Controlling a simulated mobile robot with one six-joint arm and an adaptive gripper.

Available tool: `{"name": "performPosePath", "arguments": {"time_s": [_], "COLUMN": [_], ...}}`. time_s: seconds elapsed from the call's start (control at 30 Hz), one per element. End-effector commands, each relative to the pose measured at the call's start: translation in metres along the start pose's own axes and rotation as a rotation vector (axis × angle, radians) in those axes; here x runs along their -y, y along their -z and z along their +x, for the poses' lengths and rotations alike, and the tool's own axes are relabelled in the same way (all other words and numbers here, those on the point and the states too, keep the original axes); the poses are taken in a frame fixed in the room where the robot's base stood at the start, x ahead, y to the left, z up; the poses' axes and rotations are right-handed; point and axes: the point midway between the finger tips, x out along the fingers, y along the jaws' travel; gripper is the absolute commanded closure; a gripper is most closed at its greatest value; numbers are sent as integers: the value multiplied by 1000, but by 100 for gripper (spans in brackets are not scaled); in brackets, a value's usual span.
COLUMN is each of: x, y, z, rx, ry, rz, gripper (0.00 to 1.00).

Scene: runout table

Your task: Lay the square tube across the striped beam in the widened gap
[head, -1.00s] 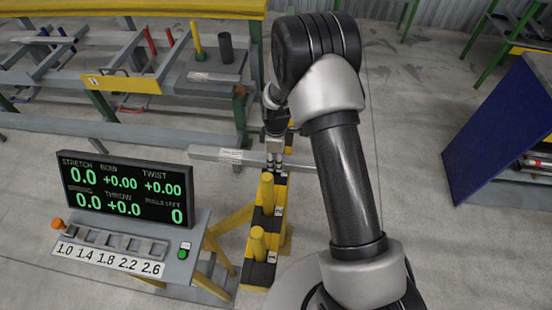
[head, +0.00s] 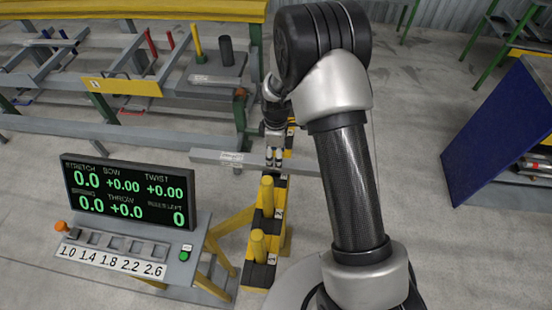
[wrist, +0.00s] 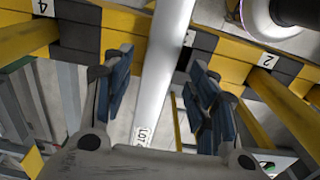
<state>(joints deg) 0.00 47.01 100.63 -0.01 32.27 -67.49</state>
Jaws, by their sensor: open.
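The grey square tube (head: 222,158) lies crosswise over the yellow-and-black striped beam (head: 266,224) in the head view; my arm hides part of its right side. In the wrist view the tube (wrist: 165,62) crosses the beam (wrist: 83,38) between the tags 4 and 2, with a white label near the jaws. My gripper (head: 275,165) is over the tube. In the wrist view my gripper (wrist: 160,100) is open, with one finger on each side of the tube and a visible space to each. Contact between tube and beam cannot be judged exactly.
Yellow pegs (head: 267,194) stand on the beam, nearer me than the tube. A display (head: 128,190) on a grey console is left of the beam. The runout table (head: 60,125) is at the back left. A blue panel (head: 500,130) stands right; the floor before it is clear.

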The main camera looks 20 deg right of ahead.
Motion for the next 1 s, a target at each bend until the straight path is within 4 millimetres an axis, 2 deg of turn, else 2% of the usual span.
{"name": "performPosePath", "arguments": {"time_s": [0.03,0.2,0.47,0.57,0.67,0.77,0.9,1.0], "x": [-1,-1,0,3,10,25,53,76], "y": [0,0,0,-1,-4,-10,-22,-32], "z": [-16,-50,-77,-94,-127,-168,-221,-252], "rx": [-1,-1,-1,-6,-19,-38,-71,-97], "ry": [-3,-2,-2,-14,-40,-71,-111,-136], "rz": [0,0,4,35,105,204,354,458], "gripper": [47,47,47,47,47,47,47,47]}}
